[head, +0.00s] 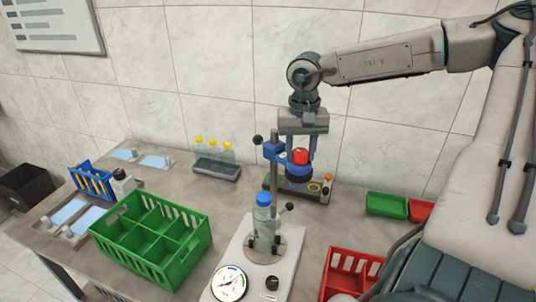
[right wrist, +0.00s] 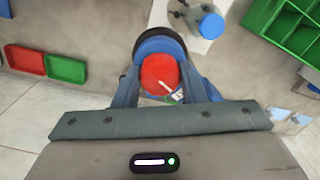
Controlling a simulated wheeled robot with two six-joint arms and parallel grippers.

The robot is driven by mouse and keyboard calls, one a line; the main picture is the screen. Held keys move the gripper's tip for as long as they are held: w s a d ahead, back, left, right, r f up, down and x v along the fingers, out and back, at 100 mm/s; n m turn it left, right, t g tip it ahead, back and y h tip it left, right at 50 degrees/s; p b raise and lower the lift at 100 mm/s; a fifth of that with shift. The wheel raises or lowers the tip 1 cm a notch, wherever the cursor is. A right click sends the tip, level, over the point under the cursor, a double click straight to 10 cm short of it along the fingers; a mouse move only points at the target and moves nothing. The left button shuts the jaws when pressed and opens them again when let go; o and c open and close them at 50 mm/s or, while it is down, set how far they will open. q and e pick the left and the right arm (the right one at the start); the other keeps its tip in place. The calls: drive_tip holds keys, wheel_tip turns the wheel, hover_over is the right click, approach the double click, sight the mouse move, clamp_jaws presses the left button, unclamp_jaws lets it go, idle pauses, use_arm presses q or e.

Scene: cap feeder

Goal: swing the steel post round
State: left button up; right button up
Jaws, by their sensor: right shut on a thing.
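The steel post (head: 274,177) stands upright on the pale grey stand (head: 238,262), with a blue block (head: 274,151) and a black ball knob near its top. A second lever with a dark ball sticks out low on the right. A clear bottle with a blue cap (head: 263,199) stands just in front of the post. My right gripper (head: 300,172) points down behind and right of the post. Its fingers are shut on a red-topped piece (head: 300,156), which lies between them in the right wrist view (right wrist: 160,72). My left gripper is not in view.
A dark base (head: 316,190) with a yellow ring and buttons lies below my right gripper. A red crate (head: 332,278) and green tray (head: 386,205) are right.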

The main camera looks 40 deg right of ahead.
drive_tip(key=shift+d+r+n+p, duration=0.1)
drive_tip(key=shift+d+n+p, duration=0.3)
drive_tip(key=shift+d+n, duration=0.5)
drive_tip(key=shift+w+d+n, duration=0.15)
drive_tip(key=shift+d+n, duration=0.15)
drive_tip(key=shift+n, duration=0.4)
drive_tip(key=shift+w+d+n+p, duration=0.2)
drive_tip(key=shift+d+n, duration=0.3)
drive_tip(key=shift+n, duration=0.2)
drive_tip(key=shift+w+d+n+p, duration=0.2)
drive_tip(key=shift+d+n, duration=0.25)
drive_tip(key=shift+n, duration=0.25)
drive_tip(key=o, duration=1)
drive_tip(key=shift+c, duration=0.2)
